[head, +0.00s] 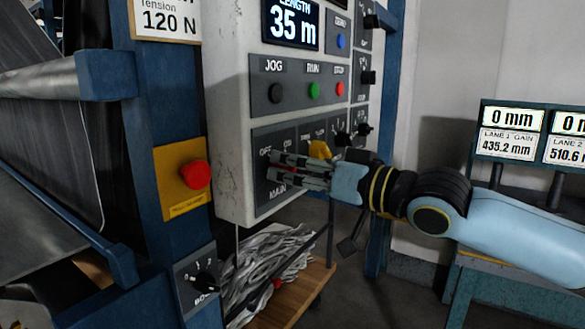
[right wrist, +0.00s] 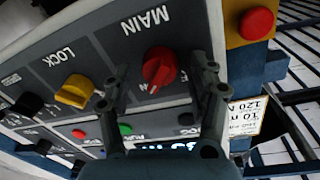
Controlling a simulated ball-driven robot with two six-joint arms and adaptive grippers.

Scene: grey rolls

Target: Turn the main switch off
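The main switch is a red rotary knob (right wrist: 160,67) beside the MAIN label, seen in the right wrist view. A pale mark shows on the knob; I cannot tell its setting for sure. My right gripper (right wrist: 158,78) is open, with one finger on each side of the knob and gaps visible. In the head view my right gripper (head: 285,172) reaches from the right to the lower left of the grey control box (head: 232,120), covering most of the knob. The OFF label shows just above it. My left gripper is not in view.
A yellow LOCK knob (right wrist: 75,91) sits close beside the main switch. A red emergency button (head: 196,174) is on the blue post to the left. Black, green and red buttons are above. A wooden shelf (head: 290,300) with crumpled strips lies below.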

